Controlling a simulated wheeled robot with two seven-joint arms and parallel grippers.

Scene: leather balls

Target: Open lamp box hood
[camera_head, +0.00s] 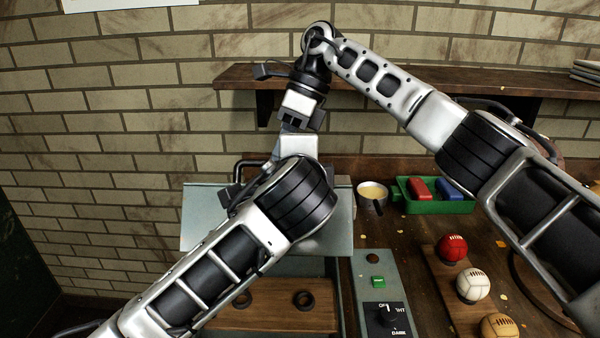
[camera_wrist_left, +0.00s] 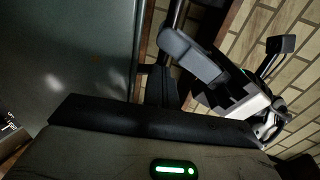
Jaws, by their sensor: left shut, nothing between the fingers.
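The lamp box hood (camera_head: 200,215) is a pale grey-green panel, raised at the back of the lamp box, whose open front shows a wooden floor (camera_head: 265,308) with two dark rings. In the left wrist view a grey panel, likely the hood (camera_wrist_left: 70,60), fills the left side. My left gripper (camera_wrist_left: 150,122) is shut and empty, close to that panel; in the head view my own arm mostly hides it. My right gripper (camera_head: 293,124) points down above the hood's top edge; it also shows in the left wrist view (camera_wrist_left: 190,58). Its finger gap is unclear.
A control panel with a green button (camera_head: 378,282) and dial (camera_head: 388,316) is right of the box. A cup (camera_head: 372,194), a green tray (camera_head: 440,204) and a rack with red, white and tan balls (camera_head: 472,284) stand further right. A shelf (camera_head: 235,78) is behind.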

